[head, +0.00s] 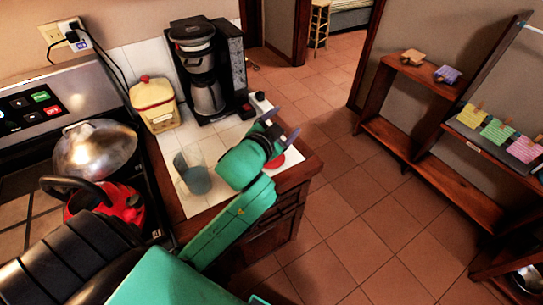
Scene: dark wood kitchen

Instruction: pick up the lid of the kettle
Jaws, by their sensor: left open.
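A red kettle (122,204) with a black loop handle stands at the left on the stove, partly hidden by my dark arm part in front. I cannot make out its lid clearly. A flat red round thing (276,162) lies on the white counter near its right corner, partly hidden behind my left gripper; I cannot tell whether it is the lid. My left gripper (281,125) is open above the counter's right end, with its fingers pointing up and right. Nothing shows between them. My right gripper is out of view.
A clear cup (192,172) stands on the counter (155,152) left of my left gripper. A coffee maker (207,72) and a yellow canister (155,105) stand behind it. A domed metal pan (95,150) is on the stove. The tiled floor right of the counter is free.

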